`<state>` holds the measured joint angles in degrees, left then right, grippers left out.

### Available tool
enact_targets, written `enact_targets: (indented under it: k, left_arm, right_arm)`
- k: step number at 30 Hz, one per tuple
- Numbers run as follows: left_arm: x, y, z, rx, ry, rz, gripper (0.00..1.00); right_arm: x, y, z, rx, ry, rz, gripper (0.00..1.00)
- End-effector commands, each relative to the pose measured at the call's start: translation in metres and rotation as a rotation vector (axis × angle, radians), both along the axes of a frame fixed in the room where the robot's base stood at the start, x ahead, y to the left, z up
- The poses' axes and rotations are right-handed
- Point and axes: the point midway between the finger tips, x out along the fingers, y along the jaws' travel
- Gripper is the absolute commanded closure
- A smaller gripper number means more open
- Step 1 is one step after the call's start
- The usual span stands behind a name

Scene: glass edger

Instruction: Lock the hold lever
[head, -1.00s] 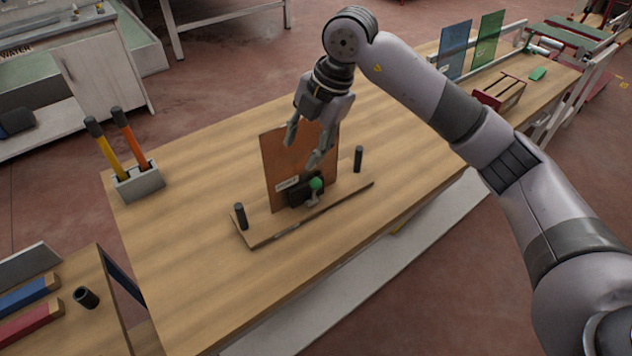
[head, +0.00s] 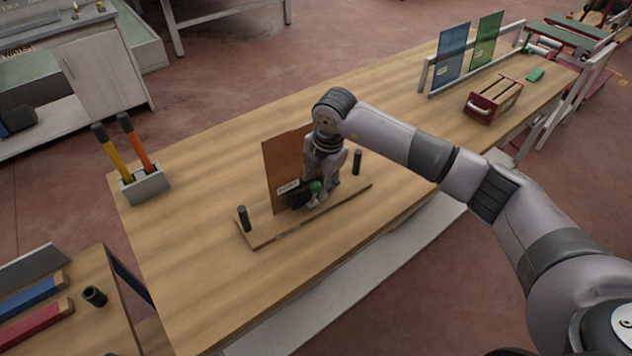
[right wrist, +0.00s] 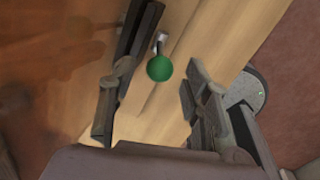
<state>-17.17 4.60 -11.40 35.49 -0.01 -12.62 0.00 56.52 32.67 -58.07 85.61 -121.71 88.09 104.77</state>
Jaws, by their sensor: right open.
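The hold lever has a green ball knob (head: 316,187) and sits at the black clamp block (head: 299,198) on a wooden base (head: 262,232). A brown glass pane (head: 283,172) with a white label stands upright behind the clamp. My right gripper (head: 322,180) is open, pointing down at the knob and partly covering the clamp and pane. In the right wrist view the knob (right wrist: 159,68) shows between the two spread fingers, with a gap to each. The lever's metal stem (right wrist: 160,42) runs up from it. My left gripper is not in view.
Black posts (head: 244,218) (head: 357,162) stand at the base's two ends. A tool holder (head: 146,187) with two handles is at the left of the bench (head: 215,165). A red crate (head: 493,101) and blue (head: 453,53) and green panes (head: 487,40) stand at the far right.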

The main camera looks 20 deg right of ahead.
Motion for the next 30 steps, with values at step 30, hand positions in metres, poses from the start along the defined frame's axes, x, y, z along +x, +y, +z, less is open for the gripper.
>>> enact_targets:
  k: [30]
  left_arm:
    - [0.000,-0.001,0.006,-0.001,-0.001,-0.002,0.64]
  right_arm:
    - [0.005,0.002,-0.025,0.000,-0.001,0.000,0.87]
